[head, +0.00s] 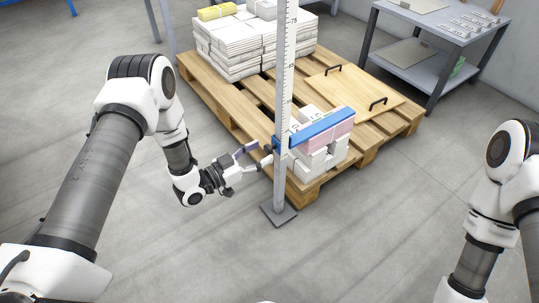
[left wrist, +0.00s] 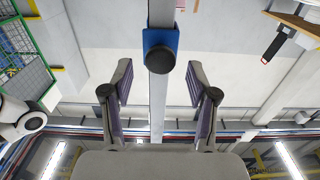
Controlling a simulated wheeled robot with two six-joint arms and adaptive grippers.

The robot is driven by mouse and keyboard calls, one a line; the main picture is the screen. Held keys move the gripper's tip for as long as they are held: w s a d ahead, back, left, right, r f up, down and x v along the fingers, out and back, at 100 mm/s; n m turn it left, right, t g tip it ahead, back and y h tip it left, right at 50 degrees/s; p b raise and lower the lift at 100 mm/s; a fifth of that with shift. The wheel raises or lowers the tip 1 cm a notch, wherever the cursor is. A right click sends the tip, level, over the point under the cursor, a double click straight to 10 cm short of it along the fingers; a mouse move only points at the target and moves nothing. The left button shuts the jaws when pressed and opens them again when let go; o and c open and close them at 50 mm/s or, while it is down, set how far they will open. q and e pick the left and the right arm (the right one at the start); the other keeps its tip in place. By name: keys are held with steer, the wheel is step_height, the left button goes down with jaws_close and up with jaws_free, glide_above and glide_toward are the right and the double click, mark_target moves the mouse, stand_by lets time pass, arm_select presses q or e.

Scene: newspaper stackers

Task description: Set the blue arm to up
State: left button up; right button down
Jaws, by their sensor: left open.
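The blue arm (head: 322,127) sticks out sideways, to the right, from a vertical post with a ruled scale (head: 286,60). It is low on the post, level with the top of a small stack of pink and white paper (head: 325,145). My left gripper (head: 259,154) is open just left of the post, near the arm's collar. In the left wrist view, the blue collar (left wrist: 160,38) with a round black knob (left wrist: 160,60) lies ahead, centred between my spread fingers (left wrist: 160,82). The fingers appear clear of it. My right gripper is out of view.
The post stands on a flat foot plate (head: 278,215). A wooden pallet (head: 222,100) behind it carries a large newspaper stack (head: 240,50) and a board with black handles (head: 340,85). A grey shelf table (head: 430,35) stands at the back right. Floor in front is clear.

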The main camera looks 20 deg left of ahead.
mark_target(266, 148)
arm_select(q)
steer(key=b+x, duration=0.1)
steer(key=x, duration=0.2)
steer(key=shift+f, duration=0.2)
steer(key=shift+w+d+r, duration=0.15)
steer(key=shift+w+d, duration=0.05)
steer(key=shift+w, duration=0.1)
steer(key=shift+a+r, duration=0.1)
jaws_close()
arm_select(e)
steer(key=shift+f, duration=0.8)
arm_select(q)
steer(key=shift+r, duration=0.15)
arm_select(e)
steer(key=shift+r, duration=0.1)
